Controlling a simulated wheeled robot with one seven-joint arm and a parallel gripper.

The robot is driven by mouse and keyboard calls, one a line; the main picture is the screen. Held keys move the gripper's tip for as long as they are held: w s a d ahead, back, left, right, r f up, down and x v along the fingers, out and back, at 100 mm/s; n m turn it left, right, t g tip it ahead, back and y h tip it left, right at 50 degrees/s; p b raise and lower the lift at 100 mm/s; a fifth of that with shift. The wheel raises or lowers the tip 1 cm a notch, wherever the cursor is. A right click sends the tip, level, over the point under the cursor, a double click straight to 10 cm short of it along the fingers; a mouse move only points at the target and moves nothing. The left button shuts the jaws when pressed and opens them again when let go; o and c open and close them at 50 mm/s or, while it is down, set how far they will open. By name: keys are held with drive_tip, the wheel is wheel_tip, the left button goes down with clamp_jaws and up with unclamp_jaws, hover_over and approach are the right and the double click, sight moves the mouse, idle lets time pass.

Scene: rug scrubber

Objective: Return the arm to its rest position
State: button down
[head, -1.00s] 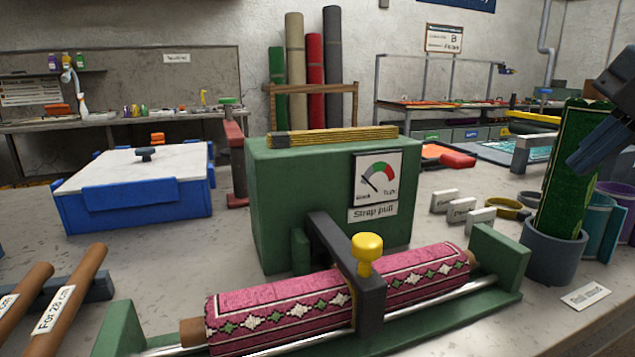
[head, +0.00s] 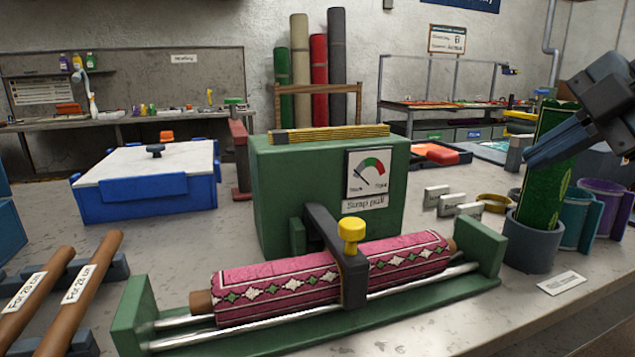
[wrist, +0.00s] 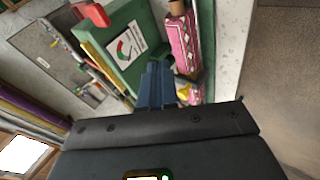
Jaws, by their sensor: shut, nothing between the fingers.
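My gripper (head: 532,160) is at the right of the head view, in front of a green patterned roll that stands in a grey cup. It is shut and empty, with its fingers pressed together. In the wrist view my gripper (wrist: 157,68) shows from behind, with its fingers together and nothing between them. The pink patterned rug roll (head: 300,280) lies in the green strap stand, apart from my gripper. The stand's green gauge box (head: 330,170) rises behind the roll.
The green roll (head: 552,160) stands in the grey cup (head: 532,245) beside teal and purple cups. A blue box (head: 150,195) with a pale lid stands at the left. Wooden rods (head: 78,290) lie at front left. Small white labels (head: 462,206) stand near the gauge box.

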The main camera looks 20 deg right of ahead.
drive_tip(key=w+a+m+t+y+p, duration=0.3)
drive_tip(key=w+a+m+t+y, duration=0.3)
drive_tip(key=a, duration=0.4)
drive_tip(key=s+a+f+m+t+h+p, duration=0.2)
drive_tip(key=s+a+f+m+h, duration=0.15)
drive_tip(key=f+m, duration=0.4)
drive_tip(key=s+a+f+m+t+h+p, duration=0.1)
drive_tip(key=s+a+f+m+h, duration=0.1)
drive_tip(key=s+f+m+h, duration=0.45)
drive_tip(key=s+f+n+g+p, duration=0.1)
drive_tip(key=s+f+p, duration=0.1)
drive_tip(key=s, duration=1.1)
drive_tip(key=s+f+n+g+y+p, duration=0.1)
drive_tip(key=s+f, duration=0.4)
drive_tip(key=s, duration=0.8)
drive_tip(key=shift+s+a+g+p, duration=0.2)
drive_tip(key=shift+s+g+p, duration=0.1)
drive_tip(key=shift+p, duration=0.05)
